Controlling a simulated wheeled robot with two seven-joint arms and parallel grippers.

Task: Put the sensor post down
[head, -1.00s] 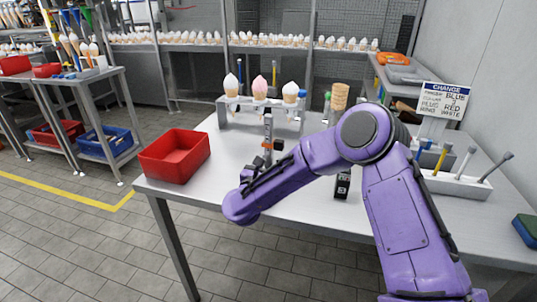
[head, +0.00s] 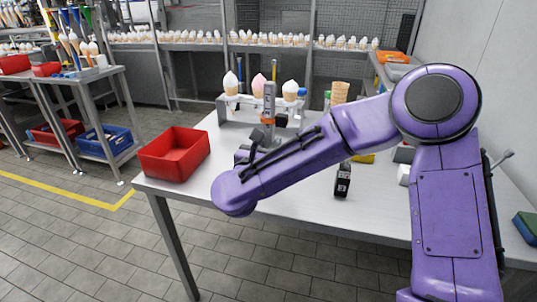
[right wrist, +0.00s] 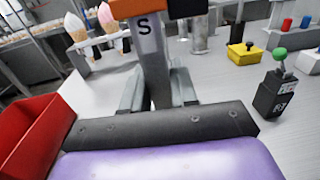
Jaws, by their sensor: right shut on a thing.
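The sensor post is a slim grey post (head: 269,100) with an orange band and a dark box on its side. It stands about upright over the table's left half, in front of the cone rack. In the right wrist view the post (right wrist: 151,60) shows a letter S and orange and dark parts at the top. My right gripper (right wrist: 157,88) is shut on it, a finger on either side. My purple right forearm hides the post's foot in the head view, so I cannot tell whether it touches the table (head: 290,195). My left gripper is not in view.
A red bin (head: 175,153) stands at the table's left edge. The rack (head: 235,107) with several cones is behind the post. A black block (head: 342,182) stands near the front edge. A yellow block (right wrist: 242,50) is farther back. Bare tabletop lies between these.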

